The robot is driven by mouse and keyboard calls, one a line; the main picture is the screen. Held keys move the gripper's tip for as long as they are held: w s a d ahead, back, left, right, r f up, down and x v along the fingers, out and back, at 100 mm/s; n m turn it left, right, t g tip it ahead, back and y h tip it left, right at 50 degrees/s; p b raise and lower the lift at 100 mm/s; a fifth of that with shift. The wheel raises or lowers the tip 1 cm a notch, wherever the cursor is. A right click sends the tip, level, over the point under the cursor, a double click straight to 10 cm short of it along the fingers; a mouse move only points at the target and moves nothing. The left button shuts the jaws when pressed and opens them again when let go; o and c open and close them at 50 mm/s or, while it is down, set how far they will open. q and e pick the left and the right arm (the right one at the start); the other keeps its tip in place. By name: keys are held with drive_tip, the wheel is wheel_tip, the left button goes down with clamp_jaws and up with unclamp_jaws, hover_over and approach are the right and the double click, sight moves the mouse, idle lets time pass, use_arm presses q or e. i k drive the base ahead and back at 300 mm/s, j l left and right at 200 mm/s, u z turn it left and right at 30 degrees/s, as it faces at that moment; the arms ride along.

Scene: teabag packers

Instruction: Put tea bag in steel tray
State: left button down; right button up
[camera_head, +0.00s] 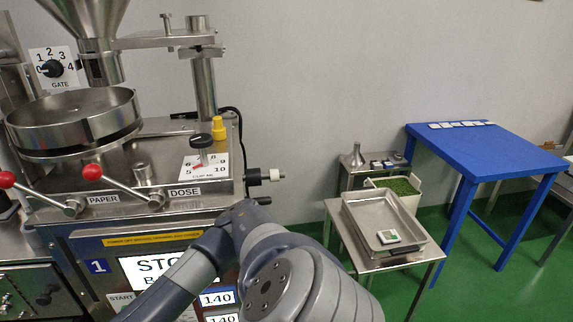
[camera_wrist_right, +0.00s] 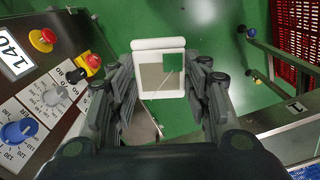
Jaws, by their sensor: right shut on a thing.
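A tea bag (camera_wrist_right: 150,75), white-edged with a grey middle and a green square, shows in the right wrist view. My right gripper (camera_wrist_right: 160,92) is shut on it, with a finger at each side. The steel tray (camera_head: 372,213) is in the head view at right, on a small steel table. A small white and green packet (camera_head: 388,237), which looks like another tea bag, lies at the tray's near end. My right gripper is outside the head view, and so is my left gripper.
The packing machine (camera_head: 165,175) with red-knobbed levers fills the head view's left. A bin of green leaves (camera_head: 400,186) stands behind the tray. A blue table (camera_head: 480,145) bears a row of white items. In the wrist view, a red crate (camera_wrist_right: 297,45) is at right.

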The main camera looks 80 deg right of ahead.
sight(372, 213)
drive_tip(key=k+l+z, duration=0.1)
drive_tip(key=k+l, duration=0.4)
drive_tip(key=l, duration=0.15)
drive_tip(key=k+l+z, duration=0.25)
drive_tip(key=k+l, duration=0.2)
drive_tip(key=l, duration=0.25)
drive_tip(key=k+l+z, duration=0.1)
drive_tip(key=l, duration=0.3)
drive_tip(key=k+l, duration=0.3)
drive_tip(key=k+l+z, duration=0.15)
drive_tip(key=l, duration=0.35)
drive_tip(key=k+l+z, duration=0.1)
drive_tip(key=l, duration=0.3)
drive_tip(key=i+l, duration=0.1)
drive_tip(key=i, duration=0.25)
